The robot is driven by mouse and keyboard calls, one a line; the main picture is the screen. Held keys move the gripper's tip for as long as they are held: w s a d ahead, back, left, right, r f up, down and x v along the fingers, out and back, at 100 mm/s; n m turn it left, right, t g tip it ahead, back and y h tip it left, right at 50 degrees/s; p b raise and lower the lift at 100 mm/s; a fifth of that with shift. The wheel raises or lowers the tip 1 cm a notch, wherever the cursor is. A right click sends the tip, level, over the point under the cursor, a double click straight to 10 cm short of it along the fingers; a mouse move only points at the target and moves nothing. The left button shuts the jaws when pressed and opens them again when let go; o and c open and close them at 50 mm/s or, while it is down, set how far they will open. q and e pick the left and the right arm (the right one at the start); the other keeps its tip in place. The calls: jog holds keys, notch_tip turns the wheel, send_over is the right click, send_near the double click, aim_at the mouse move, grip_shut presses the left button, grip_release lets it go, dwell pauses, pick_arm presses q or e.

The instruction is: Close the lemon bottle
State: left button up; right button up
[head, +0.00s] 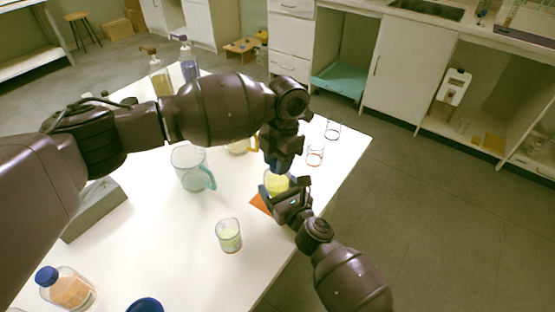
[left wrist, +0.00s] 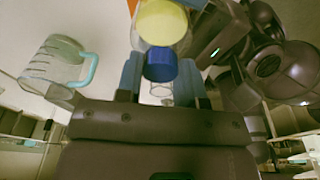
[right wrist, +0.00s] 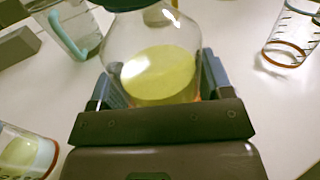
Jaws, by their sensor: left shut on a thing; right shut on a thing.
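The lemon bottle (head: 277,184), round and clear with yellow liquid, stands upright near the table's right edge, partly hidden by my grippers. In the right wrist view the bottle (right wrist: 155,75) sits between the fingers of my right gripper (head: 283,196), which is shut on its body. My left gripper (head: 282,160) is directly above the bottle. In the left wrist view it is shut on a blue cap (left wrist: 160,66), lined up with the bottle (left wrist: 162,22). A dark rim (right wrist: 128,3) shows at the bottle's neck. I cannot tell whether the cap is fully seated.
An orange mat (head: 260,204) shows beside the bottle. A beaker of pale green liquid (head: 229,236) and a handled jug (head: 190,170) stand to the left. Glass beakers (head: 315,156) stand behind. A blue-capped bottle (head: 68,290) is at front left. The middle of the white table is mostly clear.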

pick_arm(q)
jog(key=o, duration=0.9)
jog(key=shift+o, duration=0.2)
jog(key=shift+r, duration=0.1)
jog(key=shift+r, duration=2.2)
